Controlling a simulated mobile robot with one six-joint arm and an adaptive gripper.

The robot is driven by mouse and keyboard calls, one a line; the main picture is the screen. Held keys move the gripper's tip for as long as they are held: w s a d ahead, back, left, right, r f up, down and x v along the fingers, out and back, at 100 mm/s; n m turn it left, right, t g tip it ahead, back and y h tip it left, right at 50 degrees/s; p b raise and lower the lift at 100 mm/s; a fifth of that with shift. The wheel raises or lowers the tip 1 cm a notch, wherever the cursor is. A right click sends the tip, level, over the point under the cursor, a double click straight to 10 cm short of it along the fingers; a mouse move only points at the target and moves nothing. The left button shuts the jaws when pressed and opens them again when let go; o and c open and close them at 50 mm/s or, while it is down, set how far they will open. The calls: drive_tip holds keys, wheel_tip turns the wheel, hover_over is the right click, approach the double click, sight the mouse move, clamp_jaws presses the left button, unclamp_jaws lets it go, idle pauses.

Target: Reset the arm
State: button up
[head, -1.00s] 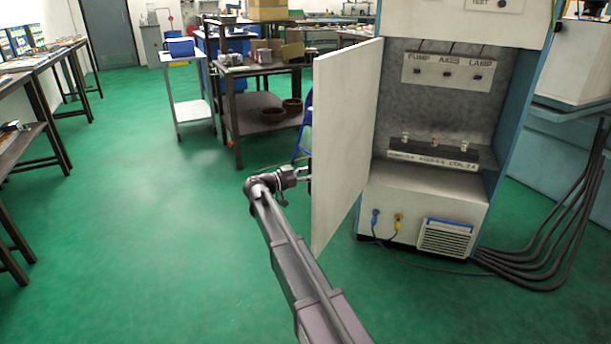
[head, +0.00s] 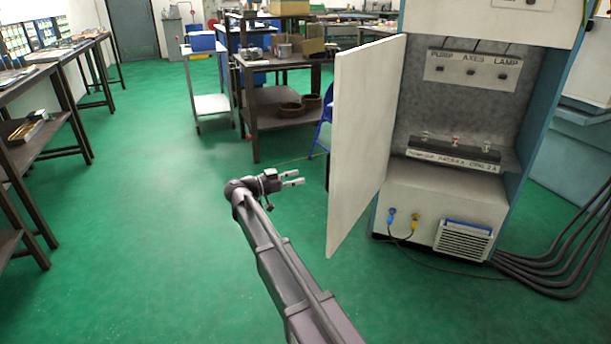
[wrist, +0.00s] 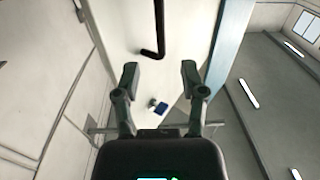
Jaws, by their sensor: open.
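My gripper (head: 292,178) is open and empty in the head view, left of the open cabinet door, with a gap between its fingertips and the door. My arm reaches up from the bottom of the head view. In the wrist view my gripper (wrist: 158,85) shows with its two fingers spread and nothing between them. A black bent handle (wrist: 155,40) on a pale panel shows beyond the fingertips. The white cabinet door (head: 362,140) stands wide open in the head view.
The cabinet (head: 430,205) stands at right, with labelled switches and a row of fittings inside. Thick black cables (head: 550,270) lie on the floor beside it. A dark workbench (head: 275,115) and a white cart (head: 212,105) stand behind. Benches line the left. The green floor at centre left is clear.

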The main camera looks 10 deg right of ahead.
drive_tip(key=shift+s+a, duration=0.15)
drive_tip(key=shift+a, duration=0.35)
